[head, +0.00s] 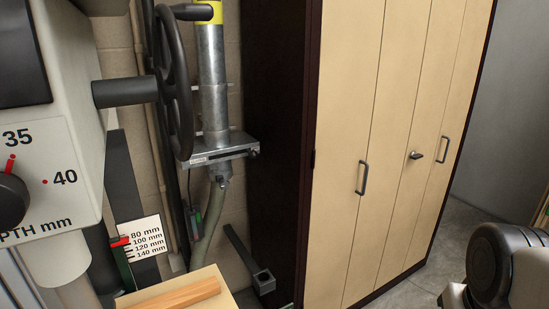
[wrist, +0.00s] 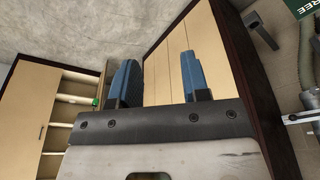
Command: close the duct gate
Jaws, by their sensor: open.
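The duct gate (head: 222,151) is a flat grey metal slide housing set across a vertical metal duct (head: 212,75) in the head view. A dark slot runs along its front edge and a small dark knob (head: 254,153) is at its right end. I cannot tell how far its plate is pulled out. In the wrist view, part of a metal fitting that looks like the gate (wrist: 299,118) shows at the right edge. My gripper (wrist: 160,80) has two blue fingers, spread apart with nothing between them. It is away from the gate; the head view does not show the fingers.
A tall cream cabinet (head: 345,130) with dark sides stands right of the duct. A machine with a depth dial (head: 45,170) and a black handwheel (head: 175,85) are at the left, close to the gate. A wooden strip (head: 175,297) lies below. Concrete floor (head: 465,225) is clear at right.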

